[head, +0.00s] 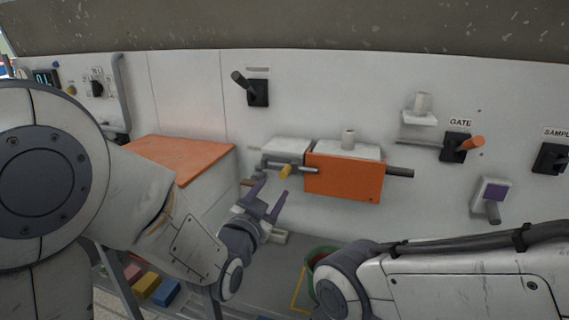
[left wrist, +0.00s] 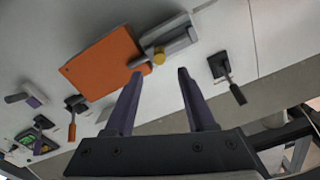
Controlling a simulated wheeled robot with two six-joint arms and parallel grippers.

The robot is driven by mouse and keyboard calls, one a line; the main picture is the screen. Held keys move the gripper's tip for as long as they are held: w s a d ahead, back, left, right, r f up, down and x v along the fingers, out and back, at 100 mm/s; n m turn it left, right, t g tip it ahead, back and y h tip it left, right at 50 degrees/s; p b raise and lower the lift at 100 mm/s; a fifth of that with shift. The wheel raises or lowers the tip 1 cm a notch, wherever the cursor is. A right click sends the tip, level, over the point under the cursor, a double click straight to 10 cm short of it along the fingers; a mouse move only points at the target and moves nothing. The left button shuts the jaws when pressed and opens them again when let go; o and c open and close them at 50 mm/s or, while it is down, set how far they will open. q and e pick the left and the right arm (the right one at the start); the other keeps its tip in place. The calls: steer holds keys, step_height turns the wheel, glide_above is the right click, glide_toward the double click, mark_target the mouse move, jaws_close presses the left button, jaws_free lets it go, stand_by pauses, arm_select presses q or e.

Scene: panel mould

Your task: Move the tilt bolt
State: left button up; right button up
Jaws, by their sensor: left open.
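The tilt bolt appears to be the grey rod with a yellow knob (head: 285,171) on the front of the panel mould, left of its orange face (head: 343,177). In the left wrist view the yellow knob (left wrist: 158,57) shows just beyond my fingertips, beside the orange panel (left wrist: 104,62). My left gripper (head: 270,191) is open and empty, with its purple fingers pointing up just below the knob. In the left wrist view the gripper (left wrist: 160,74) has the knob roughly between its tips, apart from them as far as I can tell. My right gripper is not seen.
A black lever (head: 257,92) is on the wall above left. An orange-topped cabinet (head: 180,158) stands left. Coloured blocks (head: 147,285) lie low at left. My right forearm fills the lower right.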

mark_target(283, 176)
arm_select(q)
steer(key=p+x, duration=0.4)
steer(key=x, duration=0.5)
steer(key=shift+w+d+p, duration=0.1)
steer(key=shift+w+p, duration=0.2)
steer(key=shift+p, duration=0.1)
steer(key=shift+f, duration=0.1)
jaws_close()
stand_by(0.9)
